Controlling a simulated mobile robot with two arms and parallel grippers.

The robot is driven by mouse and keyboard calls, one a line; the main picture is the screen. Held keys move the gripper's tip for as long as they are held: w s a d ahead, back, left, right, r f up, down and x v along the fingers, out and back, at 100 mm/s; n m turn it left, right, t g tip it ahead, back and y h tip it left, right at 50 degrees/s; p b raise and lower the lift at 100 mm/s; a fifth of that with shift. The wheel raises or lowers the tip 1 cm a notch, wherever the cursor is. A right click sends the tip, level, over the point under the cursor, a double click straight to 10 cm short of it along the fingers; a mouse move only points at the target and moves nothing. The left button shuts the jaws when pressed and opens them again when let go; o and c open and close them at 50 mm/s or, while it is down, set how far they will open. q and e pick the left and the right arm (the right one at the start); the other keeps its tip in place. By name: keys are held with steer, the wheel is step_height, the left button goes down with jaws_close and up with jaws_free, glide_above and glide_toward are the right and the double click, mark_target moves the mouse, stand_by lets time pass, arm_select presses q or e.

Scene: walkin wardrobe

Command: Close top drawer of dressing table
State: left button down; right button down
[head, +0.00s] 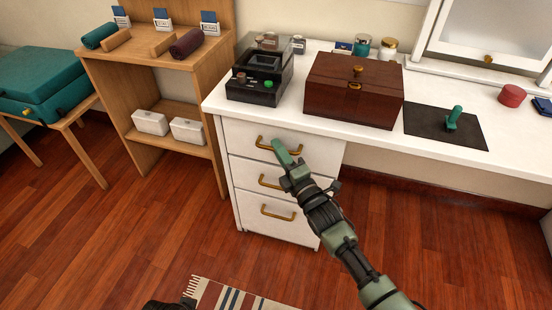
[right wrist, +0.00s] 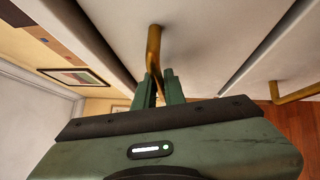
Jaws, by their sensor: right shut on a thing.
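The white dressing table (head: 225,97) has a stack of three drawers at its left end. The top drawer (head: 238,131) has a brass bar handle (head: 263,143), which also shows close up in the right wrist view (right wrist: 154,48). My right gripper (head: 285,153) reaches this handle from the front; its green fingers (right wrist: 161,88) are shut around the bar. The top drawer front looks nearly flush with the drawers below; I cannot tell whether a small gap remains.
On the tabletop are a black tray box (head: 258,93), a wooden chest (head: 330,105) and a dark mat (head: 425,127) with a green stand. A wooden shelf unit (head: 140,58) stands to the left. A striped rug (head: 232,297) lies in front; the wooden floor around is clear.

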arm_select(q)
steer(key=shift+s+r, duration=0.1)
steer(key=shift+r, duration=0.25)
arm_select(e)
steer(key=shift+w+d, duration=0.1)
steer(key=shift+d, duration=0.05)
steer(key=c, duration=1.8)
jaws_free()
steer(key=shift+o, duration=0.2)
steer(key=shift+w, duration=0.1)
